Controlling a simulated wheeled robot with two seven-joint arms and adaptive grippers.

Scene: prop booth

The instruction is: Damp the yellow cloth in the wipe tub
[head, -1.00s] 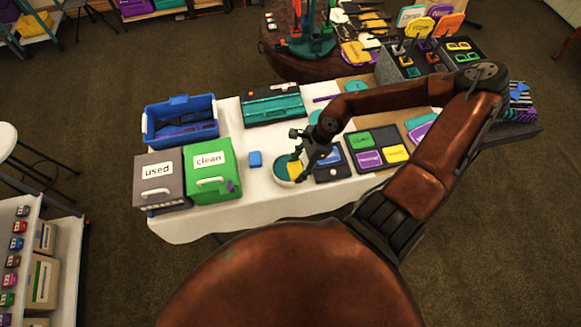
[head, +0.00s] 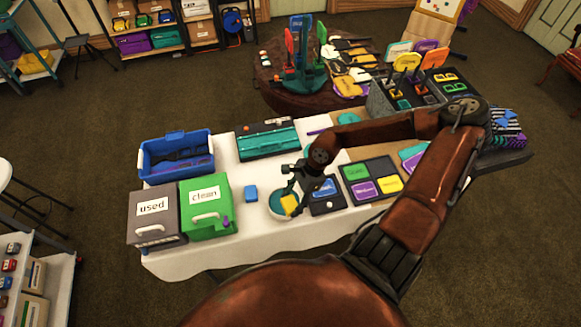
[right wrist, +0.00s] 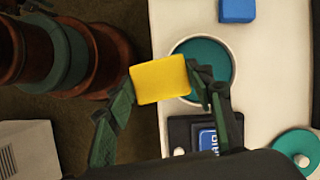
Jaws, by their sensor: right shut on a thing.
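My right gripper (right wrist: 160,82) is shut on the yellow cloth (right wrist: 158,79), a flat square pad held between its two fingers. In the head view the yellow cloth (head: 290,204) hangs below the right gripper (head: 296,190) at the near side of the wipe tub (head: 273,205). The tub is round, pale outside and teal inside; it also shows in the right wrist view (right wrist: 212,62). There the cloth overlaps the tub's near rim and looks above it; the exact height is hard to tell. My left gripper is not in view.
A blue block (head: 251,194) sits left of the tub, and a dark tray with a blue card (head: 323,188) right of it. A teal lid (right wrist: 298,155) lies farther back. The green "clean" box (head: 207,207) and grey "used" box (head: 154,217) stand at the left.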

